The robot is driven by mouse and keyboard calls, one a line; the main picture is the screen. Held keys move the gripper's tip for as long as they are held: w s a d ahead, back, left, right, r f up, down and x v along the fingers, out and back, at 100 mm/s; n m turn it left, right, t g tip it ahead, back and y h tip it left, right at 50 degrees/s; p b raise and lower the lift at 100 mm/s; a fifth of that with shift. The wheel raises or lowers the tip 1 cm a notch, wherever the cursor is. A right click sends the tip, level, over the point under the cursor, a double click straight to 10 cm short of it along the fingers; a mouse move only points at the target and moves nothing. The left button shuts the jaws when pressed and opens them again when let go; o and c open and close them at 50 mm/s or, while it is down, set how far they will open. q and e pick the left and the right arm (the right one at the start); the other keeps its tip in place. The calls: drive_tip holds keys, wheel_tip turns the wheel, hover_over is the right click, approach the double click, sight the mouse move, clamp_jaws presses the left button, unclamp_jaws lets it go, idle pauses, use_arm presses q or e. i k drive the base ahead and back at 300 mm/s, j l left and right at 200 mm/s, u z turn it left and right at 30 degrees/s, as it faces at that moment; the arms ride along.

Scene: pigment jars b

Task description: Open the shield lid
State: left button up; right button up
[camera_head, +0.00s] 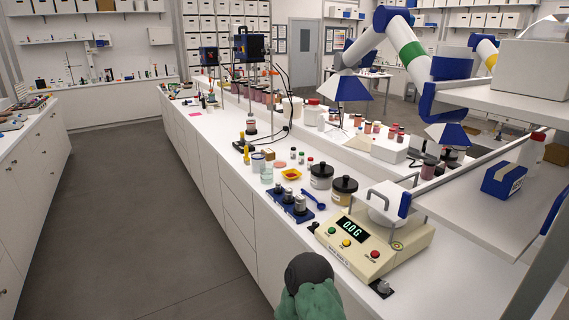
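The white round shield (385,213) sits on top of the cream balance (352,262) at the right of the bench. Its lid has a grey bar handle and appears to lie shut over it. A blue part (404,204) shows at its right side. The balance display reads 0.0 G, with green, yellow and red buttons in front. What is inside the shield is hidden.
Two dark-lidded jars (344,190) stand just behind the balance. A blue weight rack (290,204) and blue spoon (314,199) lie to its left. A shelf with a blue box (503,180) overhangs on the right. Blue-hooded extraction arms (352,88) hang behind.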

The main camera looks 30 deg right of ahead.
sight(392, 193)
drive_tip(key=i+z, duration=0.4)
drive_tip(key=i+j+z, duration=0.15)
drive_tip(key=i+z, duration=0.25)
drive_tip(key=i+j+z, duration=0.2)
drive_tip(key=z, duration=0.25)
drive_tip(key=i+j+z, duration=0.25)
drive_tip(key=z, duration=0.15)
drive_tip(key=i+j+z, duration=0.2)
drive_tip(key=j+z, duration=0.2)
drive_tip(key=j, duration=0.1)
